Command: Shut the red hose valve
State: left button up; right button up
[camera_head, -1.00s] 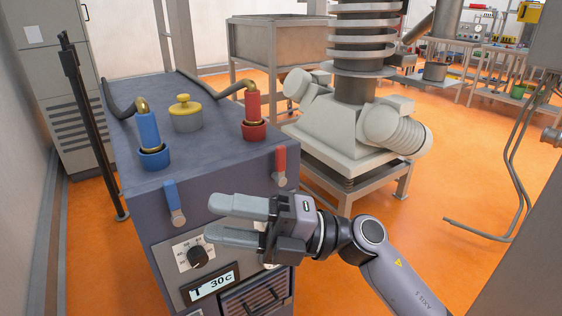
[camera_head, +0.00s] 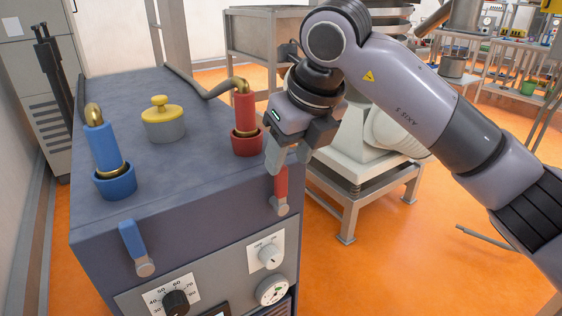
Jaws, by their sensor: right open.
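The red valve handle (camera_head: 281,188) stands nearly upright on the front of the grey machine (camera_head: 190,210), at its right corner. Its grey pivot is at the lower end. The red hose connector (camera_head: 246,122) stands in a red socket on the machine's top, behind the handle. My right gripper (camera_head: 286,161) is open and points down at the handle's upper end. A finger covers part of that end; I cannot tell whether they touch. My left gripper is not in view.
A blue handle (camera_head: 134,240) and blue hose connector (camera_head: 104,148) are on the left of the machine. A yellow-lidded pot (camera_head: 163,122) is on top between the connectors. Dials (camera_head: 176,302) are below on the front. Orange floor (camera_head: 400,260) is open to the right.

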aim_at(284, 172)
jog(key=shift+w+f, duration=0.15)
jog(key=shift+w, duration=0.15)
jog(key=shift+x, duration=3.3)
jog(key=shift+s+a, duration=0.1)
jog(key=shift+s, duration=0.05)
grip_shut()
